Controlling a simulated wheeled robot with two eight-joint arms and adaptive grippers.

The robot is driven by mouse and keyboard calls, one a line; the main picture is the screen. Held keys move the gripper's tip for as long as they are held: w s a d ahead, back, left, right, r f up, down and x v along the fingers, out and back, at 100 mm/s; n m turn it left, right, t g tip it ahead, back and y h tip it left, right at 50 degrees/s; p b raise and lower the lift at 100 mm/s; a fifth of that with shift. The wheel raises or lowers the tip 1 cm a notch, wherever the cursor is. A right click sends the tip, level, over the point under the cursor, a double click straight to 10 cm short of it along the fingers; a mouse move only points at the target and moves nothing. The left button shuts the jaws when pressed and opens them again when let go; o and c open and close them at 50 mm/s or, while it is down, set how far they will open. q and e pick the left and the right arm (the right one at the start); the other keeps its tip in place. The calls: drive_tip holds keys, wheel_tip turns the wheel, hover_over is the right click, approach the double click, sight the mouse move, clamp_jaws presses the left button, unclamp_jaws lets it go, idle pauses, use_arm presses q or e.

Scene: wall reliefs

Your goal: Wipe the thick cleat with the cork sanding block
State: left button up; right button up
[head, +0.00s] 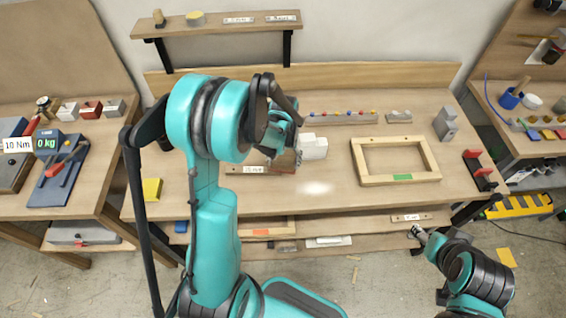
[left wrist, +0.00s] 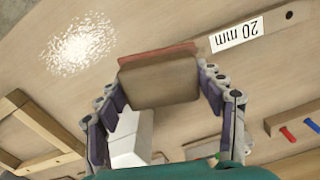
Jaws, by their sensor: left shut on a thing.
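My left gripper (left wrist: 160,88) is shut on a brown block, the cork sanding block (left wrist: 158,82), which has a reddish layer along its far edge. In the head view the block (head: 284,163) shows partly below my left gripper (head: 282,140). A wooden cleat (left wrist: 275,24) with a white "20 mm" label lies on the bench; the block is at its end and hides part of it. I cannot tell whether they touch. In the head view the cleat (head: 232,169) is partly behind my arm. My right gripper (head: 420,233) is at the bench's lower right, its opening unclear.
A white block (head: 314,147) stands close beside my left gripper. A wooden frame (head: 396,180) lies to the right, with a grey metal block (head: 445,124) and a red-and-black stand (head: 480,170) beyond. A rail with coloured pegs (head: 340,117) lies behind. The front middle of the bench is clear.

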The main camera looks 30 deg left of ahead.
sight(284, 159)
use_arm(q)
drive_tip(key=shift+s+a+r, duration=0.1)
drive_tip(key=shift+a+r, duration=0.05)
drive_tip(key=shift+r, duration=0.5)
wheel_tip(284, 159, up, 2)
drive_tip(key=shift+r+p, duration=0.1)
drive_tip(key=shift+p, duration=0.9)
drive_tip(key=shift+r+p, duration=0.65)
drive_tip(key=shift+r, duration=0.45)
